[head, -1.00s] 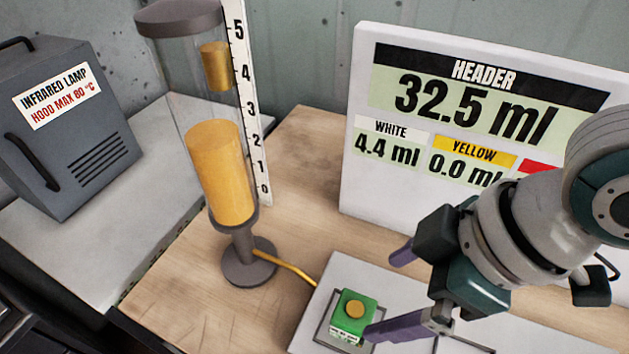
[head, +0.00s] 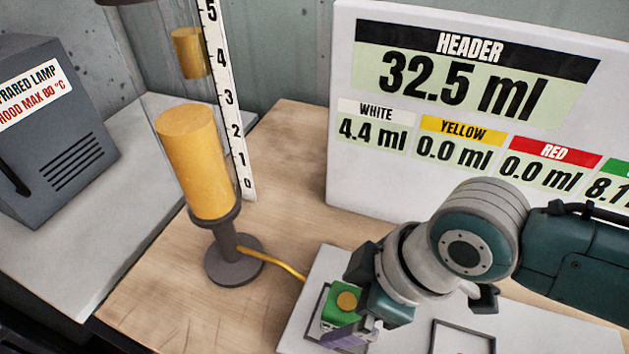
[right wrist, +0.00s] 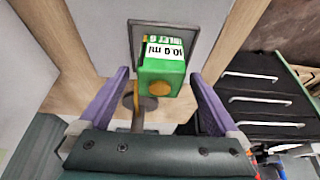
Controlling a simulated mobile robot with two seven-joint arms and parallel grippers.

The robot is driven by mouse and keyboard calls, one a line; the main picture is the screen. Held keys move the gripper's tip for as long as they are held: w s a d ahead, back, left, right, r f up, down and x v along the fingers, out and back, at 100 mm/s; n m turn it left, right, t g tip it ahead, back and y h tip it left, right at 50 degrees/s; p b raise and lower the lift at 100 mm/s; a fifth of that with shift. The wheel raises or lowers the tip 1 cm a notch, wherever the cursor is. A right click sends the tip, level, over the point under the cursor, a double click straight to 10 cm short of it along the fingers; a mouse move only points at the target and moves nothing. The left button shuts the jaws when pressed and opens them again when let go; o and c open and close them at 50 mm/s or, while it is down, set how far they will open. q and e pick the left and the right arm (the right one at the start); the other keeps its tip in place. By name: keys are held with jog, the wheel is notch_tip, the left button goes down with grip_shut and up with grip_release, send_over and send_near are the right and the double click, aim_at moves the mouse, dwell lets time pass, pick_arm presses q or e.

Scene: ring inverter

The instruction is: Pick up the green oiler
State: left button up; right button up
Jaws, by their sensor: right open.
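The green oiler (head: 336,296) is a small green block with a round yellow-brown top. It stands in a dark square outline on a white plate (head: 300,318) at the bottom of the head view. In the right wrist view the oiler (right wrist: 180,68) shows a white label and lies between the tips of the purple fingers. My right gripper (head: 347,318) is open around the oiler, with gaps visible at both sides in the wrist view (right wrist: 159,78). One finger is mostly hidden in the head view. My left gripper is not in view.
A header panel (head: 480,125) with readouts stands behind the right arm. A column (head: 196,165) with yellow-orange liquid and a scale (head: 224,105) stands left of the plate. A yellow tube (head: 280,265) runs toward the plate. A grey infrared lamp box (head: 65,150) is at far left.

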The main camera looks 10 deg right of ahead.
jog(key=shift+c, duration=0.2)
jog(key=c, duration=1.5)
